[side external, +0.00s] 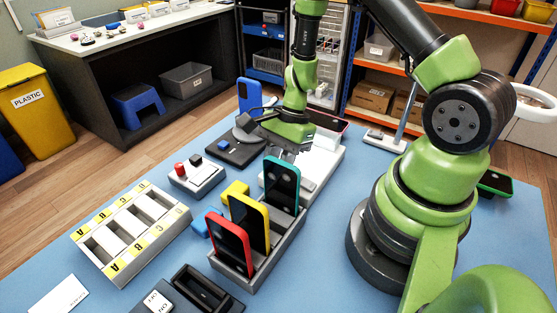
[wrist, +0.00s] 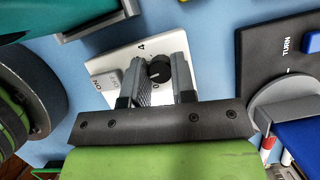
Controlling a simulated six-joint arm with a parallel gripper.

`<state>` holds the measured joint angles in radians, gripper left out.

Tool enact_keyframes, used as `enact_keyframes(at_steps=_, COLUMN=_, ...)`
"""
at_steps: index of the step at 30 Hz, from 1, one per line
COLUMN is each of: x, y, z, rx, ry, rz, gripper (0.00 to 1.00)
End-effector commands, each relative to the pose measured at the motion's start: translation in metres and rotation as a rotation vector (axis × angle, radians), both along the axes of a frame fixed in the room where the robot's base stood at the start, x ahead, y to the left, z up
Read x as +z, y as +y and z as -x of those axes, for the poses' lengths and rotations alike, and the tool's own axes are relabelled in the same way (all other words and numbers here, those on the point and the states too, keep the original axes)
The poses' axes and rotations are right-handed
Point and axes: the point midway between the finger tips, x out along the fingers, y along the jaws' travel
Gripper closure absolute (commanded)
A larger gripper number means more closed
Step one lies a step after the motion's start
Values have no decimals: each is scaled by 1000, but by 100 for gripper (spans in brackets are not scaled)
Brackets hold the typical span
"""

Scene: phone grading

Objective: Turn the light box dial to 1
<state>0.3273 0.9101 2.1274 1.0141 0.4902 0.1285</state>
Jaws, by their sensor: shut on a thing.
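The light box (wrist: 125,55) is a white panel with a round black dial (wrist: 159,69) and a grey ON/OFF switch (wrist: 107,83). In the wrist view my gripper (wrist: 160,77) has one finger on each side of the dial and is shut on it. A printed mark shows above the dial and what looks like a 0 below it; the dial's exact setting is too small to read surely. In the side view my gripper (side external: 285,149) reaches down at the white light box (side external: 327,160), and the dial is hidden there.
A dark turntable base marked TURN (wrist: 270,50) lies beside the light box and holds a blue phone (side external: 249,95). A grey rack (side external: 270,252) with red, yellow and teal phones stands in front. A lettered sorting tray (side external: 126,267) and a red-button box (side external: 197,180) are at left.

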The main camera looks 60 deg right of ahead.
Motion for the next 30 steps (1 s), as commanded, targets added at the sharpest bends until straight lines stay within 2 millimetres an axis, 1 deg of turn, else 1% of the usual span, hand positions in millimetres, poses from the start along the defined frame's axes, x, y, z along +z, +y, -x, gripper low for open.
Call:
enact_keyframes(at_steps=5, x=0, y=1, z=-1, rx=105, ry=-3, rz=-4, gripper=99)
enact_keyframes(at_steps=12, x=0, y=1, z=-2, rx=322, ry=-2, rz=-3, gripper=99)
enact_keyframes(at_steps=15, x=0, y=1, z=-1, rx=373, ry=-1, rz=-4, gripper=99)
enact_keyframes(at_steps=25, x=0, y=1, z=-1, rx=390, ry=1, rz=-5, gripper=99)
enact_keyframes(at_steps=26, x=0, y=1, z=-1, rx=390, ry=1, rz=-5, gripper=73)
enact_keyframes(at_steps=27, x=0, y=1, z=-1, rx=390, ry=1, rz=-5, gripper=64)
enact_keyframes(at_steps=29, x=0, y=1, z=-1, rx=390, ry=0, rz=-4, gripper=51)
enact_keyframes(at_steps=30, x=0, y=1, z=-1, rx=390, ry=0, rz=-3, gripper=51)
